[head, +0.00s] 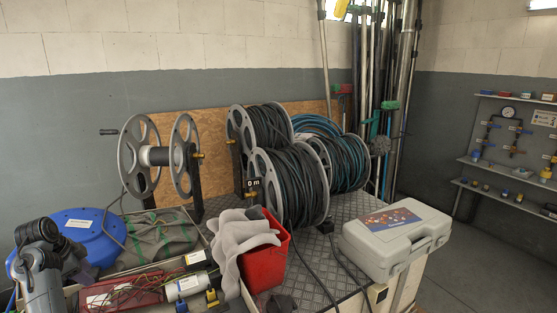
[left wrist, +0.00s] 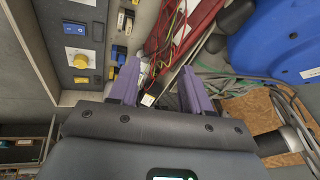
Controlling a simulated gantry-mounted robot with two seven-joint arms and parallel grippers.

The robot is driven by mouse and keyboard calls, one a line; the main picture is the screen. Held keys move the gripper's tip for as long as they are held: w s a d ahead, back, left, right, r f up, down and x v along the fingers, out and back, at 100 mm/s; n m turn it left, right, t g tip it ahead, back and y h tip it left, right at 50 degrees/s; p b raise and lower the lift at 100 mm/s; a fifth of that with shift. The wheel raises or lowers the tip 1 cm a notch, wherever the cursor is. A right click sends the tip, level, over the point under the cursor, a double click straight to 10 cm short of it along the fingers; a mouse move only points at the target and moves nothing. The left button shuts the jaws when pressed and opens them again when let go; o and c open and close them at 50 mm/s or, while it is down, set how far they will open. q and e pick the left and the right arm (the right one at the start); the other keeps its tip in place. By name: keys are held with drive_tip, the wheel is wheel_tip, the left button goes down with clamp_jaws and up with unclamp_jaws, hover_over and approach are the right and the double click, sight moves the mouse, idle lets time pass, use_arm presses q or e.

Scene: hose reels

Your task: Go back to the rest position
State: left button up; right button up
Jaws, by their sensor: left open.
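My left gripper (left wrist: 160,88) is open in the left wrist view, its two purple fingers apart with nothing between them. It points toward a red tray (left wrist: 183,32) with thin coloured wires, and I cannot tell the distance. In the head view my left arm (head: 40,265) comes in at the lower left edge, beside a blue round case (head: 80,232); its fingers cannot be made out there. My right gripper is in neither view.
Several hose reels (head: 288,185) stand on the bench, with an emptier reel (head: 155,157) to their left. A red bin (head: 265,262) with a grey cloth (head: 240,237) stands in front. A grey case (head: 395,240) sits at the bench's right. Open floor (head: 480,270) lies beyond.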

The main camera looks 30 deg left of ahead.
use_arm(q)
drive_tip(key=w+d+f+m+y, duration=0.1)
drive_tip(key=d+f+y, duration=0.3)
drive_tip(key=d, duration=0.8)
drive_tip(key=w+d+f+y, duration=0.2)
drive_tip(key=d+f, duration=0.4)
drive_tip(key=d, duration=0.7)
drive_tip(key=s+d+f+n+h, duration=0.1)
drive_tip(key=s+d+f+h, duration=0.2)
drive_tip(key=d, duration=0.7)
drive_tip(key=s+d+f+n+h, duration=0.1)
drive_tip(key=s+d+f+h, duration=0.15)
drive_tip(key=s+d, duration=0.55)
drive_tip(key=s+d+f+n+h, duration=0.15)
drive_tip(key=d+f, duration=0.25)
drive_tip(key=d, duration=0.9)
wheel_tip(320, 180, up, 37)
drive_tip(key=p, duration=3.7)
drive_tip(key=shift+s, duration=0.35)
